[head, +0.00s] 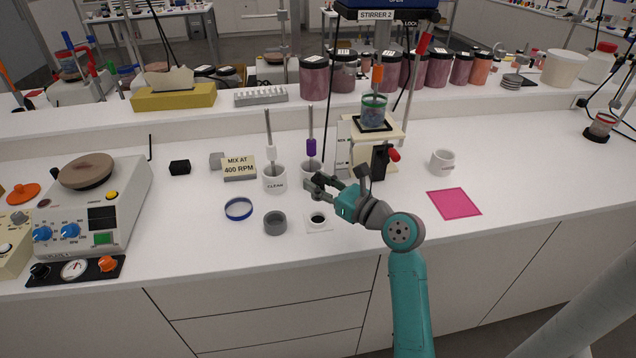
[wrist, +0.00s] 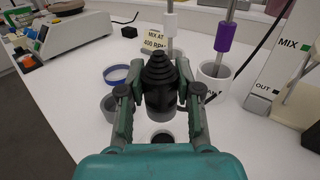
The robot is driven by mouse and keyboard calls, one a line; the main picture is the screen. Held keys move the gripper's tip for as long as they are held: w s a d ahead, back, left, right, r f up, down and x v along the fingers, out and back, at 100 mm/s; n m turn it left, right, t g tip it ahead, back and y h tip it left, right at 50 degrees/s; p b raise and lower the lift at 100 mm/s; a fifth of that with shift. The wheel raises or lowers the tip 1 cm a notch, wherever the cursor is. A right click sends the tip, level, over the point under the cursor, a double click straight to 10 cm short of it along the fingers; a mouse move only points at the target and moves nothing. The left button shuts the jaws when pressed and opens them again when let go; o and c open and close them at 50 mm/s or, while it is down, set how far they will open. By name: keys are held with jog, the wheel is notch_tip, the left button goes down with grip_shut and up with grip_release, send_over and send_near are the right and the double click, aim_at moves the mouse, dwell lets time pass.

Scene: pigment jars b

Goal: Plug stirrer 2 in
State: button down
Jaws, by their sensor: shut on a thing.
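My gripper (head: 318,187) is shut on a black, stepped, cone-topped piece (wrist: 160,72) with a dark round body. In the wrist view the fingers (wrist: 160,92) grip its sides, and it looks roughly upright. It cannot be made out clearly in the head view. The stirrer 2 label (head: 376,15) is on the stand at the back, above a jar (head: 374,110) on a cream block.
A grey ring (head: 275,223) and a blue ring (head: 238,209) lie to the left. White holders (head: 275,180) with upright rods stand behind my gripper. A white cup (head: 442,161) and a pink sheet (head: 454,203) are to the right. The front bench edge is clear.

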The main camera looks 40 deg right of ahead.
jog(key=shift+f, duration=0.1)
jog(key=shift+f, duration=2.8)
jog(key=shift+f, duration=1.3)
jog(key=c, duration=0.7)
grip_release()
jog(key=s, duration=0.8)
jog(key=s+d, duration=0.1)
jog(key=s, duration=0.3)
